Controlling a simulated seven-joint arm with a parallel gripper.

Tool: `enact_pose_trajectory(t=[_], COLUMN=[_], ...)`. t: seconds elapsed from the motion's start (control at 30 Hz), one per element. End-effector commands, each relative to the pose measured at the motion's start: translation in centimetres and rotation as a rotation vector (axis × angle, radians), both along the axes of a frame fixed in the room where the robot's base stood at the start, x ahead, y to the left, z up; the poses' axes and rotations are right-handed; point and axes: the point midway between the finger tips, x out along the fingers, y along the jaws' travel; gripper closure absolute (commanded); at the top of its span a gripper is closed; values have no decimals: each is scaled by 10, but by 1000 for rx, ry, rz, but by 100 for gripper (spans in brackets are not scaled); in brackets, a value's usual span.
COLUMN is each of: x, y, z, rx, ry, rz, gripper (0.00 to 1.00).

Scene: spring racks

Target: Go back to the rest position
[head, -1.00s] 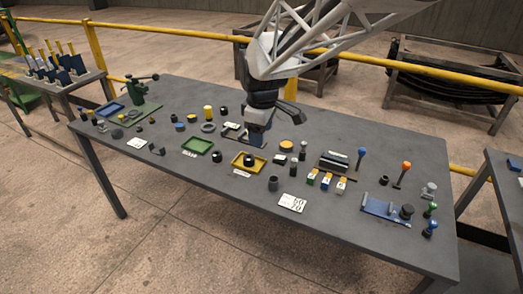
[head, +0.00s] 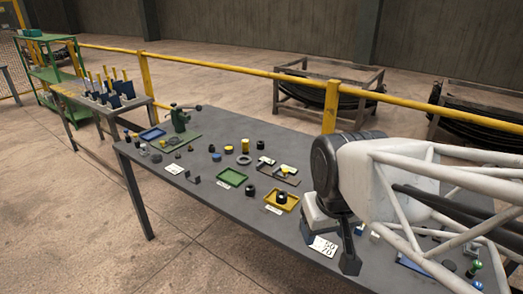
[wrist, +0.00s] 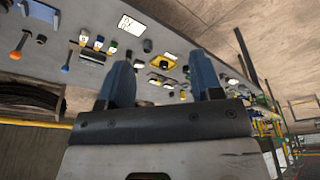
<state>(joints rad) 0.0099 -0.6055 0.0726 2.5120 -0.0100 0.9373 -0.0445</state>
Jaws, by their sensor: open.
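My gripper (head: 338,250) is at the right front of the grey table (head: 235,243) in the head view, fingers pointing down beside the white number card (head: 323,246). I cannot tell its exact height over the table. In the wrist view my gripper (wrist: 162,78) shows two blue fingers spread apart with nothing held between them. My white arm covers much of the table's right part in the head view.
A yellow tray (head: 284,203) with a black part in it and a green tray (head: 232,178) lie left of my gripper. A green press (head: 180,118) stands at the far left. A yellow rail (head: 230,66) runs behind the table.

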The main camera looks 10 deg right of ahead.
Motion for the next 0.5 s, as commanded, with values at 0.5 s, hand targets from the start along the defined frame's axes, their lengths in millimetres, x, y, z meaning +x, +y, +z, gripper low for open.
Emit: enact_pose_trajectory(t=[0.5], x=[-14], y=[1], z=[-3], rx=[14], ry=[-8], rz=[-59], gripper=[41])
